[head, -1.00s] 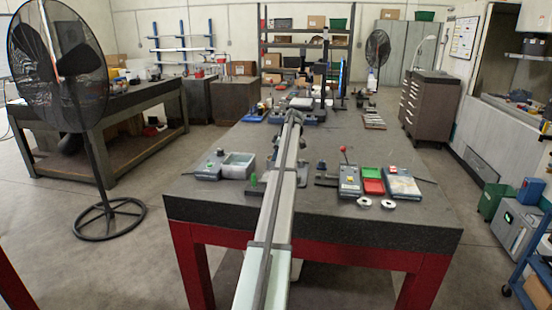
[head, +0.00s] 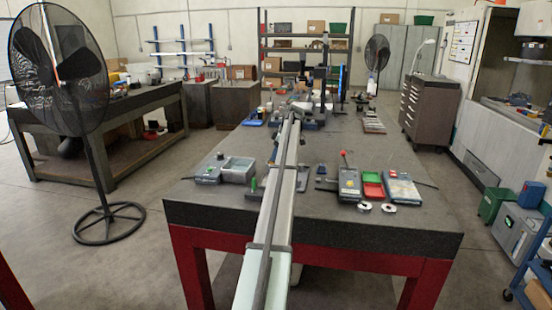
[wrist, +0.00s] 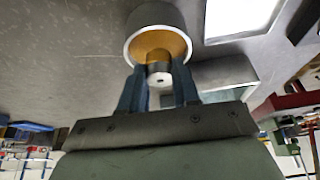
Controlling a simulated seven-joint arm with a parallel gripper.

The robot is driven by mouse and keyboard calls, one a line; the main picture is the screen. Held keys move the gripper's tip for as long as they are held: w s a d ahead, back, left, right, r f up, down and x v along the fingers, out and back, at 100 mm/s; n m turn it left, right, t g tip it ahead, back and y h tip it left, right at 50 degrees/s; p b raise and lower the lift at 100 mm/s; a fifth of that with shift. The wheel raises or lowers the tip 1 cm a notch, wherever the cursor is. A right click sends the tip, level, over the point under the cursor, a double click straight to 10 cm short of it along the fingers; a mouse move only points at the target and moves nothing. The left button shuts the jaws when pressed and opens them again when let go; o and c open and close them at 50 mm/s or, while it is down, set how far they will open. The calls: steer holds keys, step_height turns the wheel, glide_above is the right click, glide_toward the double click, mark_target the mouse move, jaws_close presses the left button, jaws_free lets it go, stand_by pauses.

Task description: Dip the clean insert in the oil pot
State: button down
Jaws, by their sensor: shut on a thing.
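In the wrist view my gripper (wrist: 158,82) has its two blue fingers shut on the insert (wrist: 160,80), a small light-grey cylinder with a dark hole in its end face. Behind it is the oil pot (wrist: 145,14), a grey round cup with a pale rim and amber oil (wrist: 152,43) inside. The fingertips and the insert overlap the pot's mouth in this view. I cannot tell whether the insert touches the oil. In the head view my arm reaches away over the table, and the insert and the pot cannot be made out at its far end.
In the wrist view a bright panel (wrist: 240,17) lies beside the pot.

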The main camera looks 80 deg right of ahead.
steer(key=shift+r, duration=1.7)
stand_by(0.3)
